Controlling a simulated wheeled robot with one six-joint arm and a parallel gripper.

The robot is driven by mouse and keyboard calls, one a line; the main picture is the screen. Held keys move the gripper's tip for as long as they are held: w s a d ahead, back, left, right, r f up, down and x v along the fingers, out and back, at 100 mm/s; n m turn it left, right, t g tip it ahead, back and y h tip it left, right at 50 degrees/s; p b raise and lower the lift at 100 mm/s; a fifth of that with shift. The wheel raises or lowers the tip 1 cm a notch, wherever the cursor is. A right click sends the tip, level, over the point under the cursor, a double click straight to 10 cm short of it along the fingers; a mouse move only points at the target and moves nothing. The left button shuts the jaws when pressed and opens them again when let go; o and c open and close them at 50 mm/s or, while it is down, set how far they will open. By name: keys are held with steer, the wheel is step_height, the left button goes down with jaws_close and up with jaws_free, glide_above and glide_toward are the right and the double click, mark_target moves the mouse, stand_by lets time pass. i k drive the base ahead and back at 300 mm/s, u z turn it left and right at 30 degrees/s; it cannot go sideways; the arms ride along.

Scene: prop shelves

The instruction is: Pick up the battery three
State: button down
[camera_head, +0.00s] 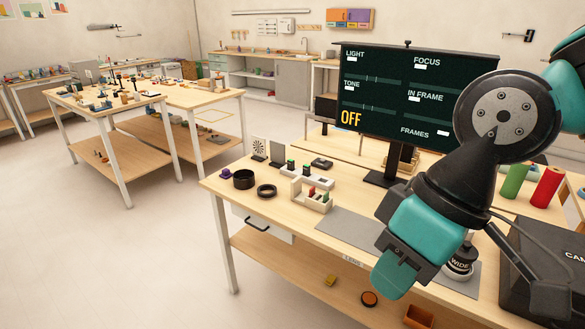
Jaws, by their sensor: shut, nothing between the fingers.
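Several small upright battery-like pieces stand on the near table. Two dark ones with green tops, one at the left (291,166) and one at the right (307,170), are by a low white block (320,181). A red piece (312,191) and a green piece (325,198) stand in a white holder (298,197) in front of it. I cannot read numbers, so I cannot tell which is battery three. My teal and black arm reaches in from the right, its wrist over the table's front edge, right of the holder. My gripper's fingers do not show.
A grey mat (348,231) lies right of the holder. A black cup (244,179) and black ring (267,190) stand left. A monitor (415,95) stands behind.

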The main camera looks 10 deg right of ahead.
mark_target(291, 163)
steer(key=u, duration=0.4)
steer(key=i, duration=2.15)
steer(key=z, duration=0.75)
